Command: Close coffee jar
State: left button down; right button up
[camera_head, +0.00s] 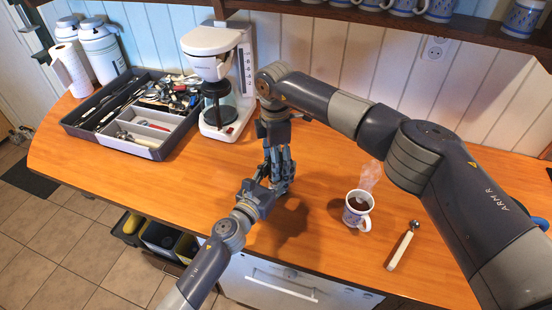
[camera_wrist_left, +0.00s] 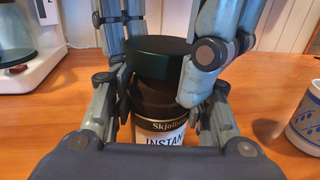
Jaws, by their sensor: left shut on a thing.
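The coffee jar (camera_wrist_left: 160,132) stands upright on the counter in the left wrist view, with a pale label reading "INSTAN" and a dark upper part. My left gripper (camera_head: 277,186) is shut around the jar from the front; its fingers flank it in the left wrist view (camera_wrist_left: 160,115). The dark green lid (camera_wrist_left: 160,58) is level over the jar's top. In the head view the grippers hide the jar and lid.
A mug of steaming coffee (camera_head: 357,210) and a white-handled scoop (camera_head: 402,247) are to the right. A coffee maker (camera_head: 215,70) and utensil tray (camera_head: 140,146) stand behind left. The counter's front edge is close to my left arm.

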pick_arm(q)
jog(key=shift+w+d+r, duration=0.1)
jog(key=shift+w+r, duration=0.05)
jog(key=shift+r, duration=0.45)
pick_arm(e)
jog(key=shift+s+f, duration=0.15)
jog(key=shift+s, duration=0.1)
pick_arm(q)
jog(key=shift+f, duration=0.25)
pick_arm(e)
jog(key=shift+a+r, duration=0.1)
jog(key=shift+r, duration=2)
jog(key=shift+w, duration=0.15)
jog(key=c, duration=1.1)
jog(key=shift+f, duration=0.3)
jog(key=shift+f, duration=0.5)
